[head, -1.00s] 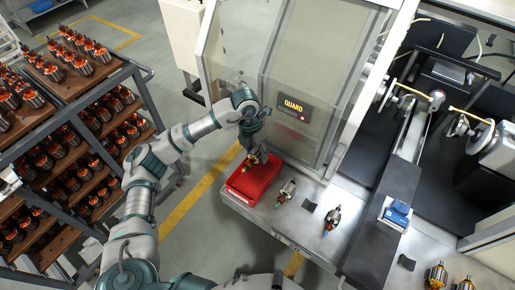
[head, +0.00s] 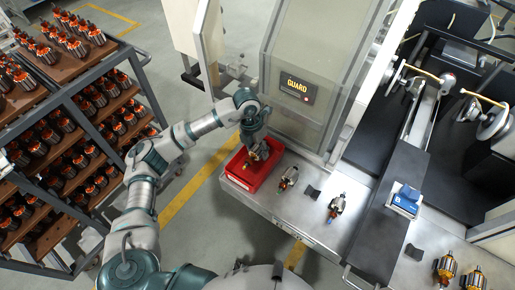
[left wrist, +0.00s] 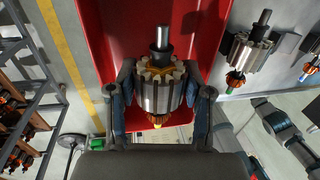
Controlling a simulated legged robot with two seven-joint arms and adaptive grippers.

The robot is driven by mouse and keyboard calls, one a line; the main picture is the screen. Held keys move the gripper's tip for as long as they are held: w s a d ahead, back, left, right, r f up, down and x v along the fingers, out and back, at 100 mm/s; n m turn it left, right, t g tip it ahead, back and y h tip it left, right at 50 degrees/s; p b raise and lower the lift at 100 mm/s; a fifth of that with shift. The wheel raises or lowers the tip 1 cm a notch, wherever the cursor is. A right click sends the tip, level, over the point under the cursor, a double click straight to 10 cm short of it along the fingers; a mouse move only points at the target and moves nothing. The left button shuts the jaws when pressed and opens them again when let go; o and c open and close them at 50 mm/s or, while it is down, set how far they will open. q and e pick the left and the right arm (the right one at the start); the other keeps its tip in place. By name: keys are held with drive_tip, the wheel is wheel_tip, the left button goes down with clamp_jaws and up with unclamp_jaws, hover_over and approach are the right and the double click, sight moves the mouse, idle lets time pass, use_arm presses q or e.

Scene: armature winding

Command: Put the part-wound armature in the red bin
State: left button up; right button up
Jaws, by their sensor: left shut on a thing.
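The red bin (head: 245,178) stands at the left end of the metal bench. My left gripper (head: 257,156) is over the bin in the head view. In the left wrist view my left gripper (left wrist: 161,112) is shut on an armature (left wrist: 160,90) with a steel core, a shaft and some orange winding at its lower end. The red bin (left wrist: 103,35) shows behind and around that armature. I cannot tell whether the armature touches the bin floor.
Two other armatures, one nearer the bin (head: 289,177) and one farther right (head: 336,207), lie on the bench (head: 300,222). A guard panel (head: 297,85) rises behind the bin. A rack of armatures (head: 75,130) stands left.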

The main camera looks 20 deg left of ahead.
use_arm(q)
drive_tip(key=shift+r, duration=0.1)
drive_tip(key=o, duration=1.5)
wheel_tip(320, 180, up, 12)
drive_tip(key=a, duration=0.2)
drive_tip(key=shift+w, duration=0.35)
use_arm(e)
drive_tip(key=shift+d, duration=0.1)
use_arm(q)
drive_tip(key=shift+f, duration=0.2)
